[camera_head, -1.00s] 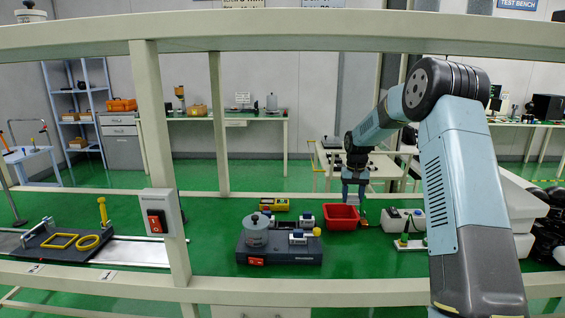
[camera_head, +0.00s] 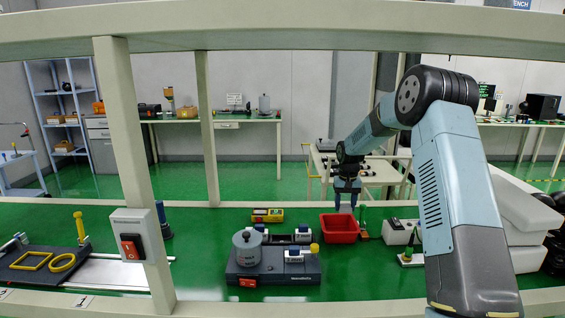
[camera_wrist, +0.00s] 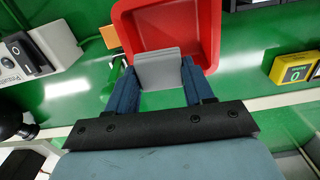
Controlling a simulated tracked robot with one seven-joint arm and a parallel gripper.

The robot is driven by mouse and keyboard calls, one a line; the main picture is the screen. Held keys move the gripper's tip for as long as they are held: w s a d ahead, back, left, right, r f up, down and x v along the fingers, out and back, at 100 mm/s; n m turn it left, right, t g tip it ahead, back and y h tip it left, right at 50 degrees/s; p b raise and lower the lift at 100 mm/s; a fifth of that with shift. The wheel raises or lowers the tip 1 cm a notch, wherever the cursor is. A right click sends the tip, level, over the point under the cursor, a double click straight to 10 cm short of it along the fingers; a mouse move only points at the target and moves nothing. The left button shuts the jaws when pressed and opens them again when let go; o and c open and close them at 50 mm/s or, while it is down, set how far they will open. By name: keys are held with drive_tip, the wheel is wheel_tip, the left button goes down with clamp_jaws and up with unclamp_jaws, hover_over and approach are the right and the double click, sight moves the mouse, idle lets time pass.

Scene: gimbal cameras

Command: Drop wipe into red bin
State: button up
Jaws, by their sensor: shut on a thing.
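The red bin (camera_head: 339,229) stands open on the green bench, just below my gripper (camera_head: 346,203) in the head view. In the wrist view, the bin (camera_wrist: 206,45) lies straight beyond the fingertips. My gripper (camera_wrist: 159,70) is shut on a flat grey piece, the wipe (camera_wrist: 160,72), which spans the gap between the two blue fingers. The wipe overlaps the near part of the bin in that view and looks to be above it. Its exact height over the rim cannot be told. The wipe is hard to make out in the head view.
A dark device with a grey round pot (camera_head: 247,248) stands left of the bin. A yellow meter (camera_head: 268,215) is behind it. A white switch box (camera_head: 399,231) and a small green-and-white stand (camera_head: 411,250) are to the right. A beige frame post (camera_head: 135,170) crosses the foreground.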

drive_tip(key=shift+f, duration=1.3)
drive_tip(key=o, duration=1.1)
drive_tip(key=shift+r, duration=0.15)
wheel_tip(320, 180, up, 14)
drive_tip(key=shift+f, duration=0.25)
